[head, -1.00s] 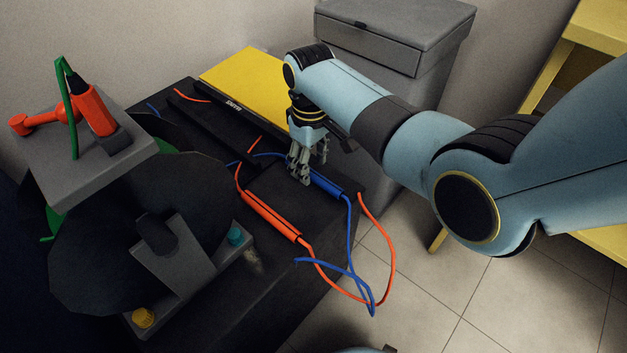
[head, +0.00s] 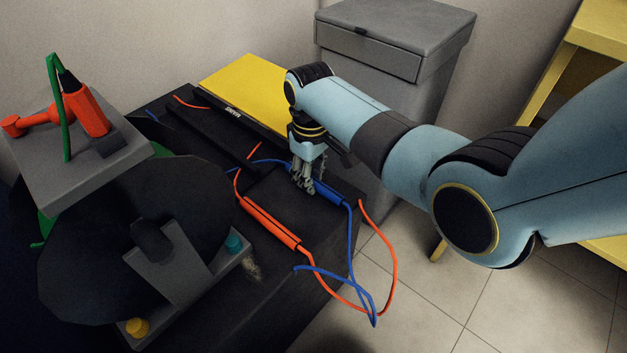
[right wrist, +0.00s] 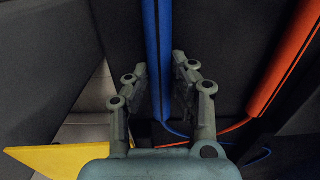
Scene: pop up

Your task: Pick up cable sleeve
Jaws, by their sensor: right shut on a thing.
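The blue cable sleeve (head: 331,194) lies on the dark table top, with a blue cable running out of both ends. My right gripper (head: 305,184) points down over its far part and is shut on it. In the right wrist view, the blue sleeve (right wrist: 157,45) runs between the fingers of the right gripper (right wrist: 158,80). The orange cable sleeve (head: 270,222) lies to the left and nearer, apart from the gripper. It also shows at the right of the right wrist view (right wrist: 285,60). My left gripper is not in view.
Orange and blue cables loop over the table's (head: 215,310) front right edge. A large dark disc (head: 140,215) and a grey stand with an orange tool (head: 88,112) fill the left. A yellow panel (head: 245,85) lies behind; a grey bin (head: 395,50) stands beyond.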

